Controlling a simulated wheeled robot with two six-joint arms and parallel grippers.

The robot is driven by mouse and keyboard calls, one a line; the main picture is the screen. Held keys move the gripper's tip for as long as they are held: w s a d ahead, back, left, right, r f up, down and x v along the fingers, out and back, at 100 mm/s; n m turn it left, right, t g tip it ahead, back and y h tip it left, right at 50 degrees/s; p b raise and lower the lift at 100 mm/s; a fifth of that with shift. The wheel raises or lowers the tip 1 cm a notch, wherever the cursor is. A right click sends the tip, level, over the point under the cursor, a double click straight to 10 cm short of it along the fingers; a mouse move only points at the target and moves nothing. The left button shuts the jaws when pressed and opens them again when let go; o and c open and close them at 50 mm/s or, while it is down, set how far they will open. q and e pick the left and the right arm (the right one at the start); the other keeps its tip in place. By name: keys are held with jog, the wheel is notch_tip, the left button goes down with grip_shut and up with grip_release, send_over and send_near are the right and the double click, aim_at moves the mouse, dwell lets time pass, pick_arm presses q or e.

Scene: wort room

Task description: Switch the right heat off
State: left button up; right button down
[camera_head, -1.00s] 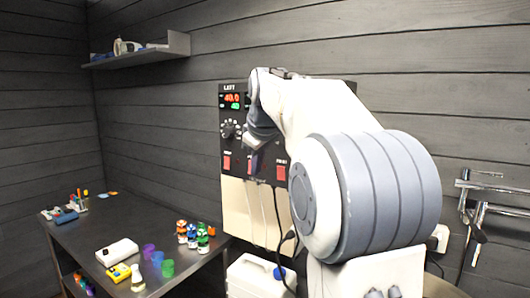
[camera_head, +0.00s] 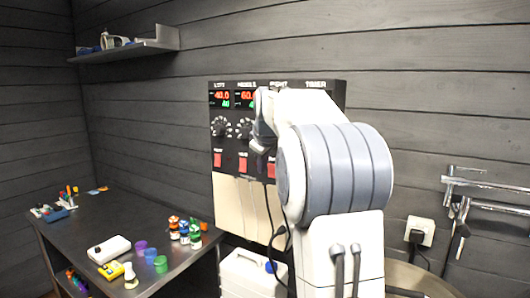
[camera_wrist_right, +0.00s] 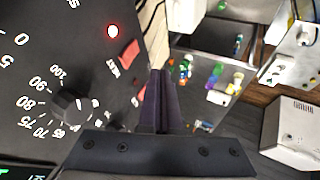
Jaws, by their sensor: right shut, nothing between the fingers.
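The control panel (camera_head: 228,146) is on the back wall, with headings for left, middle, right and timer. Its red switches sit in a row; the third, the right heat switch (camera_head: 271,170), shows just right of my right gripper (camera_head: 260,160). The right display and dial are hidden behind my arm. In the right wrist view, a red heat switch (camera_wrist_right: 128,55), apparently the right one, lies up and left of the shut, empty fingers (camera_wrist_right: 157,80), apart from them. A round red lamp (camera_wrist_right: 112,31) glows near it. I cannot read the switch's position. My left gripper is out of view.
A dark table (camera_head: 110,225) with bottles and small cups stands left of the panel. A white canister (camera_head: 250,275) is under the panel, with a black cable hanging nearby. A wall socket (camera_head: 420,232) and metal pipes (camera_head: 470,190) are at the right.

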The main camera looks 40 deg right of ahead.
aim_at(269, 165)
jog(key=shift+w+d+f+p, duration=0.25)
jog(key=shift+w+d+p, duration=0.3)
jog(key=shift+d, duration=0.2)
jog(key=shift+w+d+f+p, duration=0.3)
jog(key=shift+w+d+p, duration=0.15)
jog(key=shift+d, duration=0.3)
jog(key=shift+w+d+f+p, duration=0.25)
jog(key=shift+w+d+p, duration=0.2)
jog(key=shift+d+p, duration=0.25)
jog(key=shift+w+d+r, duration=0.1)
jog(key=shift+d+r, duration=0.05)
jog(key=shift+d, duration=0.2)
